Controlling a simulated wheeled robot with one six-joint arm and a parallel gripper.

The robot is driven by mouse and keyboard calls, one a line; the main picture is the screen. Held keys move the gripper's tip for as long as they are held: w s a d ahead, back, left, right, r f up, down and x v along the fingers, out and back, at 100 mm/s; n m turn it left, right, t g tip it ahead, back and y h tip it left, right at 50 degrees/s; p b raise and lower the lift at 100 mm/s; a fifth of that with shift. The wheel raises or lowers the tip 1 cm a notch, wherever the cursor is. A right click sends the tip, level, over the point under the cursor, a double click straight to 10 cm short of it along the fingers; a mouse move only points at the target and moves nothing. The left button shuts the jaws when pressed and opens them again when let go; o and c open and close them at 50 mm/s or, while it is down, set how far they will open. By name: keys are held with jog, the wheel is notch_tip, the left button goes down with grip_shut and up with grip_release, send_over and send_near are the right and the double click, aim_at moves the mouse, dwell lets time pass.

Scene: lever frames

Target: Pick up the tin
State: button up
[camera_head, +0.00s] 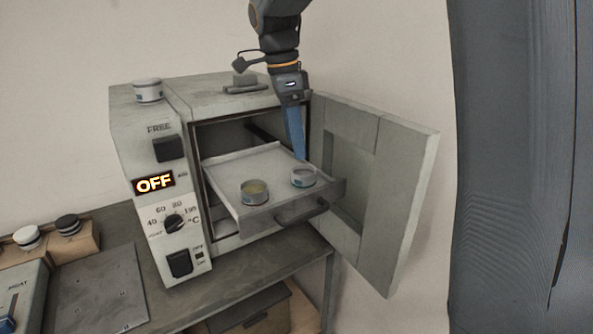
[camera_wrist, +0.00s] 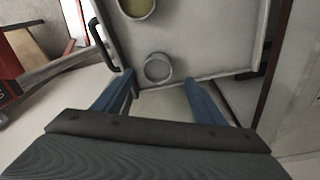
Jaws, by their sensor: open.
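Two round, shallow tins are on the pulled-out oven tray (camera_head: 222,172). The right tin (camera_head: 303,177) is pale inside with a bluish label; it also shows in the wrist view (camera_wrist: 158,68). The left tin (camera_head: 254,192) holds something yellowish; it is partly cut off at the top of the wrist view (camera_wrist: 137,8). My gripper (camera_head: 299,157) points down over the tray's right side, just behind the right tin. In the wrist view its blue fingers (camera_wrist: 160,82) are apart and empty, with the right tin just ahead between their tips.
The oven (camera_head: 160,210) reads OFF, and its door (camera_head: 385,190) stands open to the right. The tray has a dark front handle (camera_head: 303,211). Another tin (camera_head: 148,91) sits on the oven's top. A wooden block (camera_head: 85,238) with lidded jars is at the left.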

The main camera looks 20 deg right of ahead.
aim_at(304, 174)
jog(key=shift+w+d+f, duration=0.1)
jog(key=shift+d+f, duration=0.1)
jog(key=shift+f, duration=0.05)
notch_tip(304, 174, down, 2)
jog(key=shift+d+f+p, duration=0.1)
jog(key=shift+f+p, duration=0.05)
jog(key=shift+p, duration=0.35)
jog(key=f, duration=0.1)
jog(key=f+p, duration=0.1)
jog(key=s+d+f+p, duration=0.1)
jog(key=f, duration=0.1)
jog(key=shift+w+f, duration=0.1)
jog(key=shift+f, duration=0.3)
jog(key=shift+c, duration=0.2)
jog(key=c, duration=1.1)
jog(key=shift+r, duration=0.1)
jog(key=shift+c, duration=0.2)
